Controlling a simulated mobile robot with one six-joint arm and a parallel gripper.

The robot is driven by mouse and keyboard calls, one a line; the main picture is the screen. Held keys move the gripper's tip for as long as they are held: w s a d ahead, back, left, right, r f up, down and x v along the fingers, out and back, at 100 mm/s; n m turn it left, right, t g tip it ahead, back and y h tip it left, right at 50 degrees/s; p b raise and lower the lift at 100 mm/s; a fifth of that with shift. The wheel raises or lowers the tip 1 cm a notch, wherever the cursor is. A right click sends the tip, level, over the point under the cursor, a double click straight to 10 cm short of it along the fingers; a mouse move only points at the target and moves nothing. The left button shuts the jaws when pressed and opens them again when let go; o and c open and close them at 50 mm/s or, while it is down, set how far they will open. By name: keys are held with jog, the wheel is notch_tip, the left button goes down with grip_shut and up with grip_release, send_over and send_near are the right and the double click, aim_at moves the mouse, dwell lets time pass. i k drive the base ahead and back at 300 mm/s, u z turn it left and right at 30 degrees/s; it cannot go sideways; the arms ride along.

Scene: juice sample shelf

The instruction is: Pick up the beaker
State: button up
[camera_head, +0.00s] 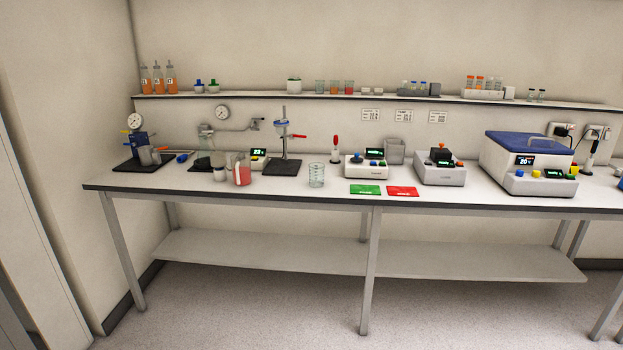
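A clear, empty-looking glass beaker (317,175) stands upright on the bench top near the front edge, a little left of the green mat. Another vessel (242,174), which looks like a beaker with red liquid, stands to its left among small containers. Several small cups on the wall shelf hold orange or red contents. My gripper is not in view, and no part of my arm shows near the bench.
The long white bench (280,196) has a stand on a black base (283,168) behind and left of the beaker. A green mat (365,189), a red mat (402,191) and instruments (440,172) lie to the right. The floor in front (260,310) is clear.

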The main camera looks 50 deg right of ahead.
aim_at(317, 169)
jog(key=z, duration=0.1)
jog(key=i, duration=0.95)
jog(key=u, duration=0.05)
